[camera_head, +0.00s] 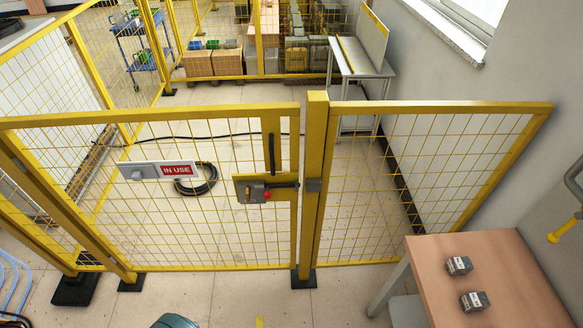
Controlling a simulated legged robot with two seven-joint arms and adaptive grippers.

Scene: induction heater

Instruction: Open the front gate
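The front gate (150,122) is a yellow-framed mesh panel that stands upright across the middle of the view. It appears closed against the yellow post (315,150). A grey latch box (249,190) with a red knob (267,195) sits at its right edge, and its bolt (285,185) reaches toward a grey catch (312,185) on the post. A black vertical handle (271,153) is above the latch. A sliding sign (175,170) on the gate reads "IN USE". Neither of my grippers can be made out in this view.
A wooden-topped table (500,270) with two small grey blocks stands at the front right. Fixed yellow mesh (420,160) runs from the post to the right wall. Behind the gate, a coiled black hose (197,190) lies on the floor. The floor before the gate looks mostly clear.

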